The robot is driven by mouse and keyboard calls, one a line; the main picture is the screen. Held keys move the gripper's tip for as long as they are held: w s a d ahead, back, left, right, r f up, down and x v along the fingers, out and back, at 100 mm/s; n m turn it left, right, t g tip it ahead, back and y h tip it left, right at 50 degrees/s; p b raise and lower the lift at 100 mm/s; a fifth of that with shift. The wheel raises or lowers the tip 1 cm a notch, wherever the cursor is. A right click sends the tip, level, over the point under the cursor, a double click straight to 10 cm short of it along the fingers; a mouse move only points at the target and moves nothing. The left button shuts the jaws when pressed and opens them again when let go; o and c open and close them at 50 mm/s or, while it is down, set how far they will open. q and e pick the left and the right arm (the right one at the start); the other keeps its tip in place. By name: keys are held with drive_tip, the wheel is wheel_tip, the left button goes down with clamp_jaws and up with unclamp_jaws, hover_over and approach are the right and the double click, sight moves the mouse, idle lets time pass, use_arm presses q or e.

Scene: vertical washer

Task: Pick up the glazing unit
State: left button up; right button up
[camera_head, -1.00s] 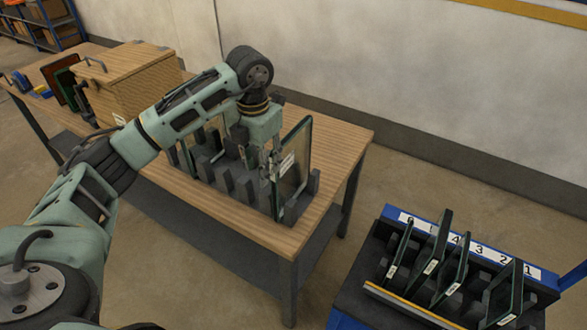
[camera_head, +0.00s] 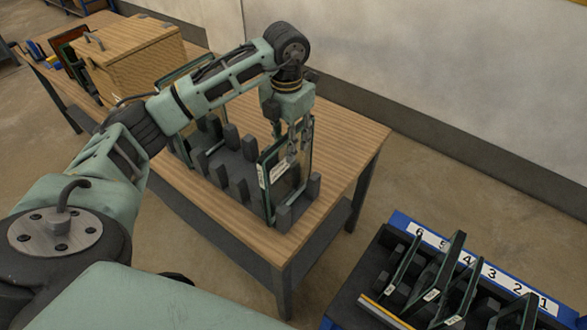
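A glazing unit (camera_head: 287,185), a dark-edged glass pane with a white label, stands upright in the right end of a dark slotted rack (camera_head: 222,176) on the wooden table. My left gripper (camera_head: 297,146) points down at this pane, and its fingers overlap the pane's upper part in the camera_head view. I cannot tell whether the fingers touch the glass or how far apart they are. Another pane (camera_head: 181,76) stands at the rack's far left, partly behind my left arm. My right gripper is not in view.
A wooden box (camera_head: 130,62) stands on the table (camera_head: 345,130) behind my arm. At the lower right, a blue-edged rack with numbered slots (camera_head: 480,270) holds several tilted panes. Bare tabletop lies right of the table rack; a wall runs behind.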

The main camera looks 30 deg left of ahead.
sight(288, 175)
use_arm(q)
wheel_tip(288, 175, down, 6)
drive_tip(key=p, duration=0.3)
drive_tip(key=shift+f, duration=0.15)
drive_tip(key=c, duration=0.9)
clamp_jaws()
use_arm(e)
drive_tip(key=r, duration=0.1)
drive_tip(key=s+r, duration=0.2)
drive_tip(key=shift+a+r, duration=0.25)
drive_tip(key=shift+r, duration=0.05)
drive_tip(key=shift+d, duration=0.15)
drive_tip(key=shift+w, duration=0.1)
